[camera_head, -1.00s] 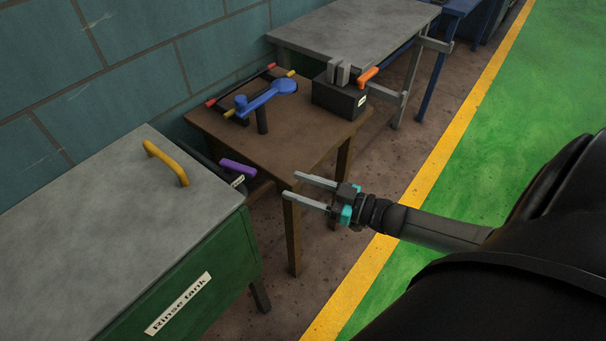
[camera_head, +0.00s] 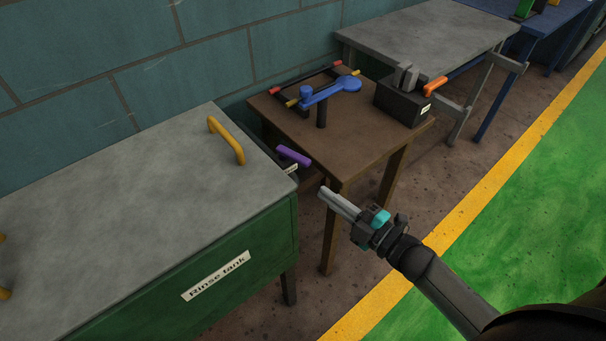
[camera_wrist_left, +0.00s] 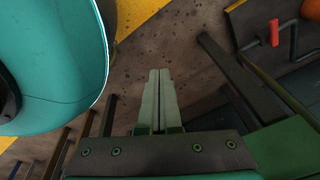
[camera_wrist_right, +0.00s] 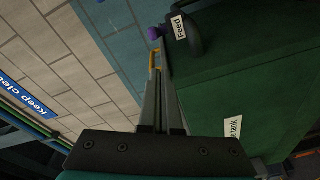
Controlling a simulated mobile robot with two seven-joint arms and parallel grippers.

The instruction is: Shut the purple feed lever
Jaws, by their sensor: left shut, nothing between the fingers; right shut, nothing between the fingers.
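The purple feed lever (camera_head: 294,156) sticks out of a dark housing with a white label, in the gap between the rinse tank and the brown table. In the right wrist view the purple knob (camera_wrist_right: 154,33) shows near the top, beside a label reading "Feed" (camera_wrist_right: 178,27). My right gripper (camera_head: 322,193) is shut and empty, to the right of and nearer than the lever, apart from it. Its fingers (camera_wrist_right: 156,60) point toward the lever area. My left gripper (camera_wrist_left: 160,74) is shut and empty in the left wrist view, over brown floor; it is not in the head view.
The rinse tank (camera_head: 150,190), green with a grey lid and yellow handle (camera_head: 228,140), stands at left. The brown table (camera_head: 345,150) carries a blue crank (camera_head: 330,92) and a dark box (camera_head: 402,103) with an orange lever (camera_head: 435,87). Open green floor (camera_head: 540,210) lies at right.

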